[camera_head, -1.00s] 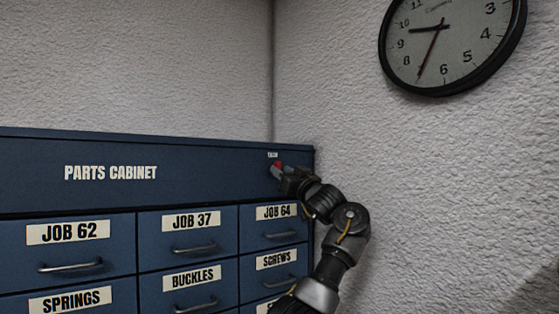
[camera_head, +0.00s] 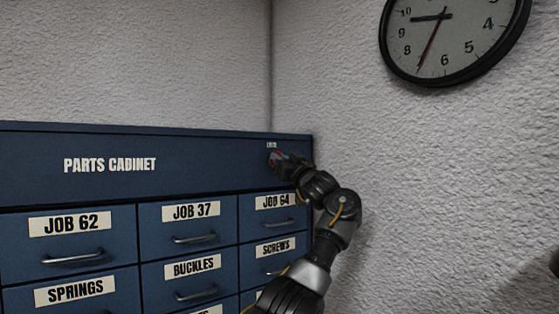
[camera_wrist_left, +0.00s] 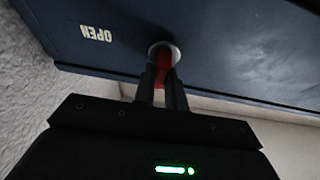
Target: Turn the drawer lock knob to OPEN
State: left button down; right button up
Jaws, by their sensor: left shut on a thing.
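The drawer lock knob (camera_wrist_left: 161,52) has a pale round collar and a red grip, seen in the left wrist view on the blue cabinet face. The word OPEN (camera_wrist_left: 96,33) is printed upside down to the left of it. My left gripper (camera_wrist_left: 163,82) is shut on the red grip, which runs roughly up and down between the fingers. In the head view my left gripper (camera_head: 280,160) is at the cabinet's top right corner and hides most of the knob (camera_head: 274,154). A small label above it is too small to read.
The blue parts cabinet (camera_head: 210,169) has labelled drawers with metal handles below the knob, all looking shut. A rough white wall (camera_head: 430,170) stands close on the right of my left arm. A round clock (camera_head: 447,42) hangs high on it.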

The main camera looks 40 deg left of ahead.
pick_arm(q)
jog(key=shift+w+f+m+t+h+b, duration=0.2)
jog(key=shift+m+t+h+b, duration=1)
jog(key=shift+m, duration=2.55)
jog(key=shift+w+f+m+t+h+b, duration=0.15)
jog(key=shift+m+t+h+b, duration=0.25)
jog(key=shift+m+h+b, duration=1.9)
jog(key=shift+w+f+m+t+h+b, duration=0.1)
jog(key=shift+f+m+t+h+b, duration=0.45)
jog(key=shift+m+b, duration=3.2)
jog(key=m+p, duration=0.2)
jog(key=m, duration=0.1)
jog(key=shift+r+p, duration=0.3)
jog(key=shift+p, duration=0.1)
jog(key=shift+t+y, duration=0.25)
jog(key=c, duration=1.5)
grip_release()
jog(key=shift+c, duration=0.2)
jog(key=shift+o, duration=0.5)
jog(key=shift+a, duration=0.1)
